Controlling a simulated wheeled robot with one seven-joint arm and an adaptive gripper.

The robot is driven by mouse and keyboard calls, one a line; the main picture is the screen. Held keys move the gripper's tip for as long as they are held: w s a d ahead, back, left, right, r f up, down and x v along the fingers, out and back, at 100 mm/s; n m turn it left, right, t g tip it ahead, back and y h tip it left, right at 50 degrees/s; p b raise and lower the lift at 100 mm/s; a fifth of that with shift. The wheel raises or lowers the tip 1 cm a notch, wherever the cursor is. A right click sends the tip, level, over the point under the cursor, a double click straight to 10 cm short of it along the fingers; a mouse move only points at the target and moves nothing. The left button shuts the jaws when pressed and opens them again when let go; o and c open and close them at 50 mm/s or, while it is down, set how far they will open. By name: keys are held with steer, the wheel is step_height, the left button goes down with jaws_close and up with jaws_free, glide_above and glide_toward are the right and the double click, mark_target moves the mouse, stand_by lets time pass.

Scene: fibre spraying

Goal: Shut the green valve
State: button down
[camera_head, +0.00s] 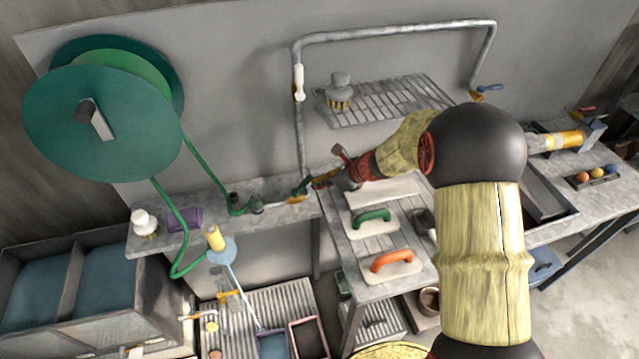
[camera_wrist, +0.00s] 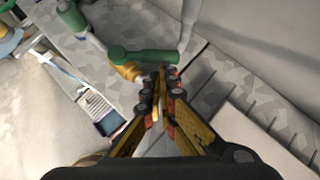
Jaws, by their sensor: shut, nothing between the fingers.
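The green valve (camera_head: 301,188) sits low on the grey pipe at the back edge of the bench in the head view, with a brass body under it. In the wrist view its green handle (camera_wrist: 150,56) lies across the picture, just beyond my fingertips, with the brass body at its left. My gripper (camera_wrist: 161,76) is shut and empty, its tips pointing at the handle. Tips and handle look very close; I cannot tell whether they touch. In the head view my gripper (camera_head: 320,182) is just right of the valve, and its tips partly cover the fitting.
A vertical pipe (camera_head: 299,130) rises behind the valve. A green hose (camera_head: 215,180) runs from the large reel (camera_head: 100,120) to fittings at its left. A wire shelf (camera_head: 390,100) is above my wrist. Green-handled (camera_head: 371,222) and orange-handled (camera_head: 392,262) trowels lie on the bench.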

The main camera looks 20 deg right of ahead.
steer(key=w+n+p, duration=0.1)
steer(key=w+n+g+y+p, duration=0.1)
steer(key=p, duration=0.1)
steer(key=shift+w+a+n, duration=0.2)
steer(key=shift+a+n, duration=0.05)
steer(key=shift+n, duration=0.05)
steer(key=shift+w, duration=0.1)
stand_by(0.5)
steer(key=v, duration=0.7)
steer(key=shift+d+r, duration=0.2)
stand_by(0.4)
